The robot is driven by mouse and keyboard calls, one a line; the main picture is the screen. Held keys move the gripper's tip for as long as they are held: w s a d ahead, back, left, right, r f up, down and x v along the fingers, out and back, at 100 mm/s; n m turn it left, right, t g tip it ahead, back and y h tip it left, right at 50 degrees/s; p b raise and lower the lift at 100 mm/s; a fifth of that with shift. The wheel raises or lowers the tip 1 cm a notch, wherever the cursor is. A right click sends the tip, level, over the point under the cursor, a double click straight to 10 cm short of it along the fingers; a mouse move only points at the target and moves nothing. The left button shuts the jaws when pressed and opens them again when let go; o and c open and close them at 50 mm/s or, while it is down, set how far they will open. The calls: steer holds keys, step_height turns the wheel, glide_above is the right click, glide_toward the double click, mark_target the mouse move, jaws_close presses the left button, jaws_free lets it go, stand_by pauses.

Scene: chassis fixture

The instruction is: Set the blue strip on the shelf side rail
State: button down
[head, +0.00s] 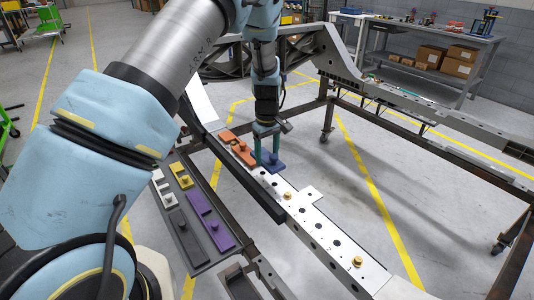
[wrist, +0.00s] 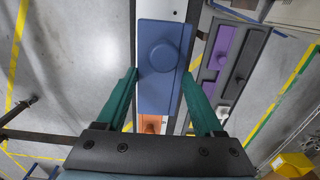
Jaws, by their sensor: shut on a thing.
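The blue strip (head: 268,162) is a flat block with a round knob, and it lies lengthwise along the rail in the wrist view (wrist: 160,92). My gripper (head: 267,150) points down and is shut on it; in the wrist view the green fingers (wrist: 160,74) are on its two long sides. The shelf side rail (head: 316,230) is a long pale bar with holes. The strip is over the rail, just nearer the middle than the orange strip (head: 238,148). I cannot tell whether it touches the rail. The rail surface under it is hidden.
Brass knobs (head: 287,196) stand along the rail's near part. A dark tray (head: 208,262) at the left holds white, yellow, purple (head: 210,221) and dark grey pieces. The chassis frame surrounds the rail. A workbench with boxes (head: 430,57) stands at the back right.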

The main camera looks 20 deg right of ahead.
steer(key=b, duration=0.2)
glide_above(268, 179)
steer(key=shift+a+f, duration=0.1)
steer(key=shift+f, duration=2.2)
steer(key=shift+f, duration=0.1)
steer(key=shift+f+b, duration=0.85)
steer(key=shift+f, duration=0.45)
jaws_free()
steer(key=shift+r, duration=0.1)
steer(key=shift+r+p, duration=2.65)
steer(key=shift+r, duration=1.35)
